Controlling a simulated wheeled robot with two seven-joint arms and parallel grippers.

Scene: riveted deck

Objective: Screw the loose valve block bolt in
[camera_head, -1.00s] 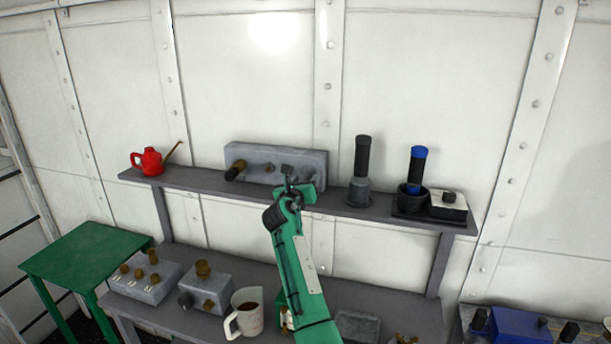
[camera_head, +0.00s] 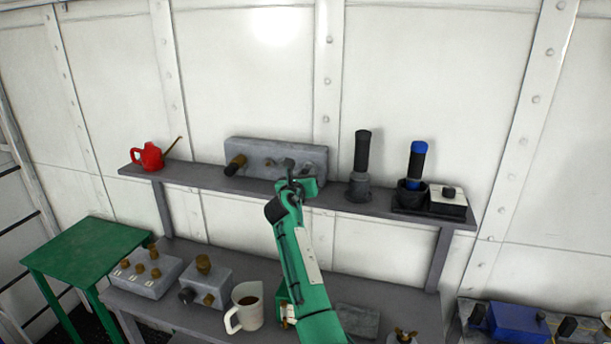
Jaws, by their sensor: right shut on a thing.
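The long grey valve block (camera_head: 312,155) stands on the raised shelf against the white wall. My right gripper (camera_head: 296,184) is in front of the block's right half, at the end of the green arm. It is shut on a bolt at the block's face. The jaws and wrist mostly hide this bolt, so I cannot tell how deep it sits. My left gripper is not in view.
On the shelf (camera_head: 200,179) stand a red oil can (camera_head: 150,156), a dark cylinder (camera_head: 361,165), a blue-topped handle in a black cup (camera_head: 417,165) and a white-topped box (camera_head: 447,202). Below are knobbed grey blocks (camera_head: 150,280) and a mug (camera_head: 247,306). A green table (camera_head: 85,255) stands left.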

